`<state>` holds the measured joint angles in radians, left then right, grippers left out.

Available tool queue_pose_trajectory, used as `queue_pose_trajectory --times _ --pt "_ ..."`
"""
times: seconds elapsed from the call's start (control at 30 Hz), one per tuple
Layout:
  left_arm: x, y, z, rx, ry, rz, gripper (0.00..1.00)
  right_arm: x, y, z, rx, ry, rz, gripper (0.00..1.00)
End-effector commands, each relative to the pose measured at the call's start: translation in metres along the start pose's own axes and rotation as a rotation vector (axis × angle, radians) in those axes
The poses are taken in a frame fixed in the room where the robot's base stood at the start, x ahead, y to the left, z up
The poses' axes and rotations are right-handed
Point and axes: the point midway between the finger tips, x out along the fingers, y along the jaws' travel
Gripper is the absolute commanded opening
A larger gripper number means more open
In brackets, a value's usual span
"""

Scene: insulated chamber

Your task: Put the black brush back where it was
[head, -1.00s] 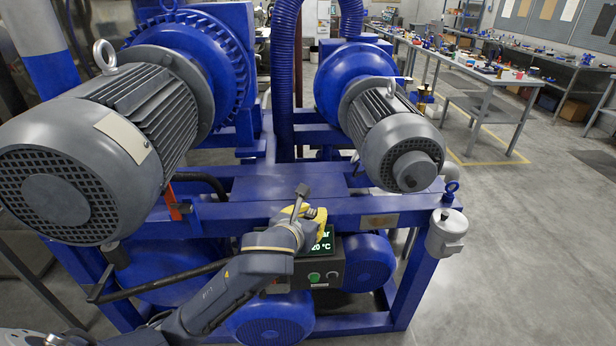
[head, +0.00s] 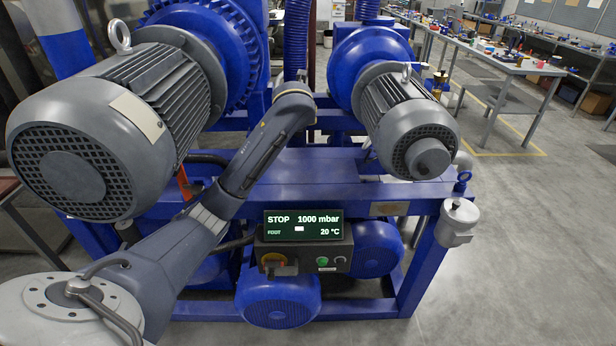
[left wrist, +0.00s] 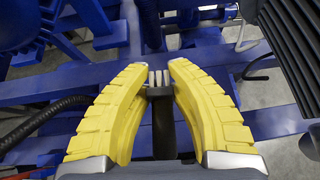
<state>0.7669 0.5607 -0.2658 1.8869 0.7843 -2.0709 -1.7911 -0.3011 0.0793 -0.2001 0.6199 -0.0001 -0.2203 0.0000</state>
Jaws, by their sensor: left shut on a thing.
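My left gripper (left wrist: 160,72) shows in the left wrist view, its two yellow ridged fingers closed in around the black brush (left wrist: 163,128). The brush's dark handle runs between the fingers, and its short pale bristles show at the fingertips. It is held above blue frame beams. In the head view my left arm reaches in between the two motors; its wrist hides the fingers and the brush. My right gripper is in neither view.
A large grey motor (head: 75,165) stands left of my arm and a smaller one (head: 405,125) right of it. A blue frame beam (head: 330,195) crosses below. A control box (head: 305,255) with a lit screen hangs at the front. Workbenches (head: 500,60) stand far right.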

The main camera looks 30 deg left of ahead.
Motion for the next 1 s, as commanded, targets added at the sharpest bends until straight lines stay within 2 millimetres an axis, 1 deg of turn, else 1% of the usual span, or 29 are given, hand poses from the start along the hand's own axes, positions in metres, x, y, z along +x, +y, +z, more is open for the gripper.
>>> queue_pose_trajectory --times 0.07,0.17,0.27,0.5,0.7,0.83,1.0 --pt "0.000 0.001 -0.002 -0.006 0.012 0.004 0.00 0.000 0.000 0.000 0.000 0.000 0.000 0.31" --pt "0.005 0.001 -0.011 -0.007 0.023 0.007 0.00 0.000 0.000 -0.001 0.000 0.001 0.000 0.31" --pt "0.014 0.001 -0.027 -0.004 0.028 0.008 0.00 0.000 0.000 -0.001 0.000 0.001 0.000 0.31" --pt "0.043 0.001 -0.073 -0.004 0.029 0.007 0.00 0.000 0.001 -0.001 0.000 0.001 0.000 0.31" --pt "0.064 0.001 -0.108 -0.005 0.027 0.008 0.00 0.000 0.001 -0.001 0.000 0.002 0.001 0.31" --pt "0.074 0.001 -0.123 -0.005 0.025 0.007 0.00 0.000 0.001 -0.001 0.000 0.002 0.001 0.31" --pt "0.080 0.001 -0.134 -0.005 0.025 0.007 0.00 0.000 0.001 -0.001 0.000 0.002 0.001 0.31"
